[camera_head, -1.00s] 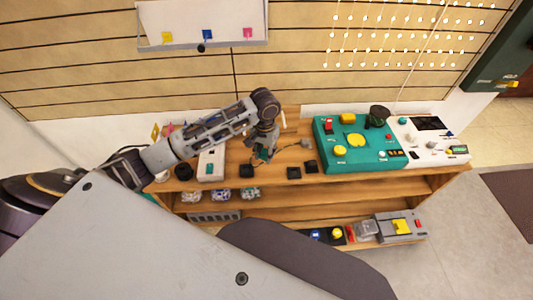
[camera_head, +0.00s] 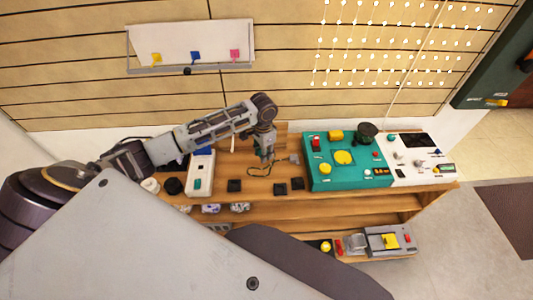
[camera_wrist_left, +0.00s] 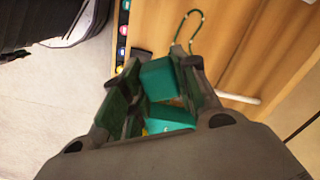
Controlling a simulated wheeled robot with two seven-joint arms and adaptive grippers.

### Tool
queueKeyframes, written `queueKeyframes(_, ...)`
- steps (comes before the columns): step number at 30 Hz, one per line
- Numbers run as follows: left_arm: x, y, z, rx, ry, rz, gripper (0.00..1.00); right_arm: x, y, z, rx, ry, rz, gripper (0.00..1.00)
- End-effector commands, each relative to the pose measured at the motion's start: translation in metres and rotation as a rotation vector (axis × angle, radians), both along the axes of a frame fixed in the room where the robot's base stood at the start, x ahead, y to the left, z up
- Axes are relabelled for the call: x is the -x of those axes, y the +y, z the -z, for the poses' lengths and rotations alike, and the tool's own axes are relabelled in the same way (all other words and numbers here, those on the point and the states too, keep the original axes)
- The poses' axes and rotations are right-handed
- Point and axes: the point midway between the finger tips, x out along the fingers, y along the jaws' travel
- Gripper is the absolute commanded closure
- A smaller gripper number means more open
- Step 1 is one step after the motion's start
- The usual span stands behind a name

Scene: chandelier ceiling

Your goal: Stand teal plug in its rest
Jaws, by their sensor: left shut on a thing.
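My left gripper (camera_head: 265,158) hangs over the wooden bench, between a white box and a teal console. In the left wrist view its fingers (camera_wrist_left: 160,95) are shut on the teal plug (camera_wrist_left: 160,78), a blocky teal body; a second teal face shows just below it. A thin teal cord (camera_wrist_left: 189,25) curls beyond the fingers and also shows under the gripper in the head view (camera_head: 259,172). Small black blocks stand on the bench: one at left (camera_head: 234,186) and two at right (camera_head: 280,189). I cannot tell which one is the rest. My right gripper is out of view.
The teal console (camera_head: 320,180) and a white panel (camera_head: 420,176) fill the bench's right part. The white box (camera_head: 199,178) and dark round items stand left. A lower shelf holds a grey device (camera_head: 378,243). A tray (camera_head: 190,68) hangs on the wall.

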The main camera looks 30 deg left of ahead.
Motion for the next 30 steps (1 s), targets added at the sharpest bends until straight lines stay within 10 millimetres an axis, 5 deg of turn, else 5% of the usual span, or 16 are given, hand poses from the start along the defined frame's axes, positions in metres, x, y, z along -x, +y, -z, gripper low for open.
queueKeyframes(16, -0.013, 0.028, -0.004, -0.001, -0.001, 0.291, 0.88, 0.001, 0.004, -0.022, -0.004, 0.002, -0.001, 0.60)
queueKeyframes(30, -0.020, 0.049, -0.004, -0.001, 0.000, 0.504, 0.88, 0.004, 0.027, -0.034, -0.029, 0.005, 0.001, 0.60)
